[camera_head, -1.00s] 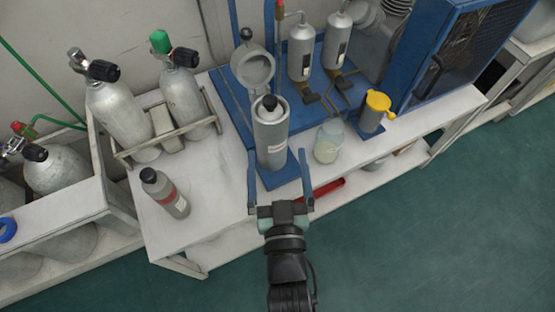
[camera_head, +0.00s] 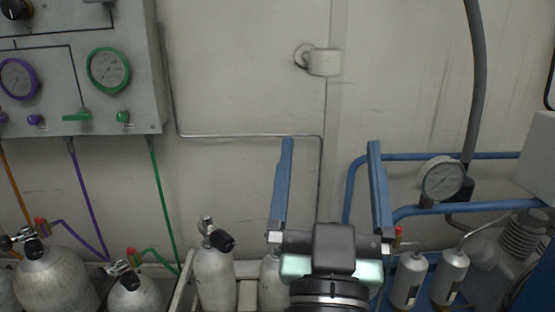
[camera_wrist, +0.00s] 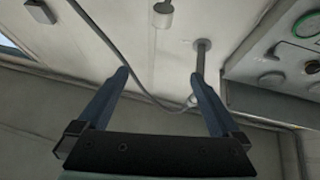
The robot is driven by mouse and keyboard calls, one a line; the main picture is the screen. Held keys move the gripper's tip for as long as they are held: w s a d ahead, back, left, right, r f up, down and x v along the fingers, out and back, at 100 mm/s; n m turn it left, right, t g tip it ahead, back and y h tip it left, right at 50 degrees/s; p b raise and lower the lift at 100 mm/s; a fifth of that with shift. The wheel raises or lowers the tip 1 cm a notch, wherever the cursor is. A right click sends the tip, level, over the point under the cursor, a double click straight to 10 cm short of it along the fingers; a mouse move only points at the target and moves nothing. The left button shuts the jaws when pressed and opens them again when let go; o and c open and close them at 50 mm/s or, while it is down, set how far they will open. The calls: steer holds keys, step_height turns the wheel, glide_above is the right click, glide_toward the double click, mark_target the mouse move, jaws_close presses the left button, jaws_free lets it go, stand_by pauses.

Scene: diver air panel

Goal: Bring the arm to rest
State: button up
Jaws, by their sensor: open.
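My gripper (camera_head: 331,160) is raised in front of the pale wall in the head view. Its two blue fingers point up and stand wide apart, with nothing between them. In the wrist view my gripper (camera_wrist: 160,82) is also open and empty, with a grey pipe and the wall panels beyond it. My arm hides part of a grey cylinder (camera_head: 270,283) behind it.
A gauge panel (camera_head: 125,105) is on the wall at the left. Grey cylinders (camera_head: 213,278) stand along the bottom. A blue pipe frame with a pressure gauge (camera_head: 441,178) and two small silver canisters (camera_head: 408,281) are at the right. A white wall fitting (camera_head: 324,62) is above.

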steer(key=s+a+r+t+y, duration=0.1)
steer(key=s+a+r, duration=0.15)
steer(key=r, duration=0.25)
steer(key=s+a+r+n+t+y, duration=0.1)
steer(key=s+r, duration=0.2)
steer(key=r, duration=0.2)
steer(key=s+a+r+t+y, duration=0.1)
steer(key=s+a+r, duration=0.1)
steer(key=r, duration=0.4)
step_height(320, 180, up, 24)
steer(key=p, duration=2.3)
steer(key=shift+s+f+p, duration=0.2)
steer(key=shift+f+p, duration=0.05)
steer(key=shift+p, duration=0.1)
